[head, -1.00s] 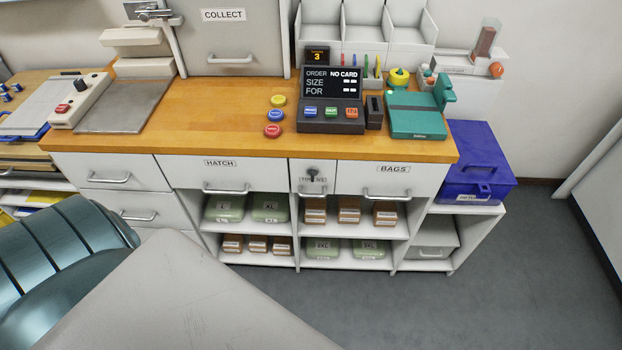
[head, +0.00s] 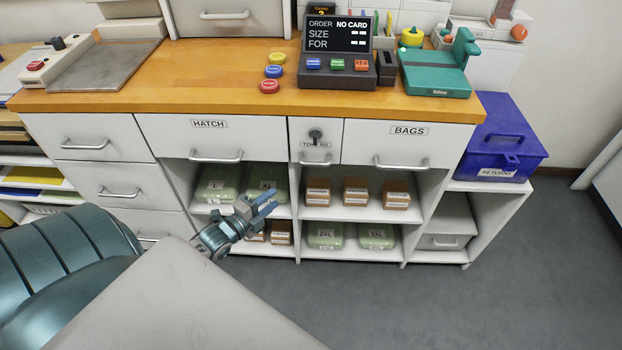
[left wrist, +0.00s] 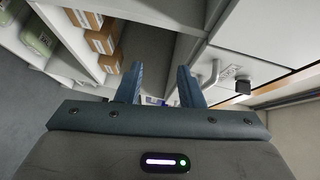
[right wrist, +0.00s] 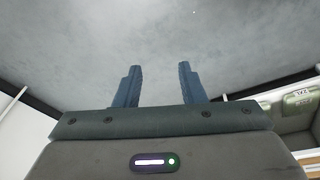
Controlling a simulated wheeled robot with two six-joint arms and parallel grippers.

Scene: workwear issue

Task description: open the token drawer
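The token drawer (head: 330,150) is the narrow white drawer between the HATCH and BAGS drawers, and it looks closed. It has a dark key or lock knob (head: 315,136), a partly hidden label and a bar handle (head: 315,162). In the left wrist view, a bar handle (left wrist: 209,76), a label and a black knob (left wrist: 243,87) show right of the fingers, turned sideways. My left gripper (head: 269,203) is open and empty, below and left of the drawer, before the shelves and apart from the handle. My right gripper (right wrist: 158,72) is open and empty over grey floor.
The HATCH drawer (head: 165,130) and BAGS drawer (head: 440,140) flank it. Shelves below hold green packs (head: 325,236) and brown boxes (head: 356,194). The wooden counter (head: 200,85) carries the order terminal (head: 335,72). A blue returns box (head: 500,140) stands right. Floor at right is clear.

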